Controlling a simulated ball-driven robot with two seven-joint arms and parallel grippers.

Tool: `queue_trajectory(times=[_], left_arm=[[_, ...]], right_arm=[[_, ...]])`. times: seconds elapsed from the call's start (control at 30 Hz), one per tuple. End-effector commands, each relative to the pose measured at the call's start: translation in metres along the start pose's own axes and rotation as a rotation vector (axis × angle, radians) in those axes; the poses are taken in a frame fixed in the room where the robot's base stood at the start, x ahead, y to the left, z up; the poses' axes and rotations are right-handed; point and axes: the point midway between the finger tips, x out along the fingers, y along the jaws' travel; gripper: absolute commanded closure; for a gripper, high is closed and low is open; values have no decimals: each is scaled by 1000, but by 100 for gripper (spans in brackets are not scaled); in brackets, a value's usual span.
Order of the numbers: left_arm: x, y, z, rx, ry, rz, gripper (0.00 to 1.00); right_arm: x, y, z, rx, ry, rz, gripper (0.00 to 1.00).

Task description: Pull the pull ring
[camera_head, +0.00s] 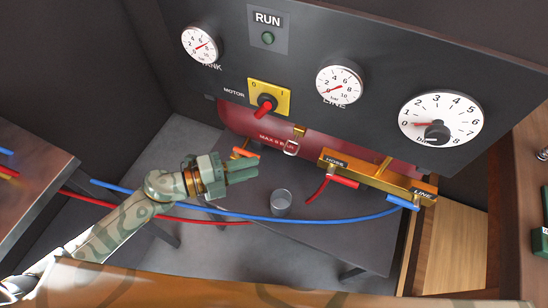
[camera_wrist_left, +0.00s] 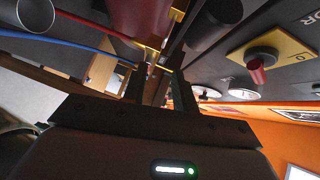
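The pull ring (camera_head: 291,147) is a small pale metal loop hanging below a brass fitting (camera_head: 299,132) on the front of the dark red tank (camera_head: 240,125). My left gripper (camera_head: 258,168) is to the left of the ring and a little lower in the head view, apart from it. In the left wrist view its two dark fingers (camera_wrist_left: 161,76) stand apart with nothing clearly held between them. I cannot make out the ring with certainty in the wrist view. My right gripper is in neither view.
A panel above carries gauges (camera_head: 340,85), a green RUN lamp (camera_head: 268,38) and a red motor switch (camera_head: 265,108). An orange handle (camera_head: 245,152) is close to the left gripper. A grey cup (camera_head: 281,201), a blue hose (camera_head: 330,217) and a brass manifold (camera_head: 375,175) are nearby.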

Motion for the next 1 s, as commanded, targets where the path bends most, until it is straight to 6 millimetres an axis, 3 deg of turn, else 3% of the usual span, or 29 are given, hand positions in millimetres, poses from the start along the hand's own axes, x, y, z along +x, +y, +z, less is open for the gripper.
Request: queue_trajectory(times=[0.1, 0.3, 0.9, 1.0], left_arm=[[-24, 1, 0, -1, 0, 2, 72], [-42, 1, 0, -1, 0, 1, 72], [-44, 1, 1, -6, -3, 1, 72], [-46, 5, 17, -45, -80, 2, 72]], right_arm=[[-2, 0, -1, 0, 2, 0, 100], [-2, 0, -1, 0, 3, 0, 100], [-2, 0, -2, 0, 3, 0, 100], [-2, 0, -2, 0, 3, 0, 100]])
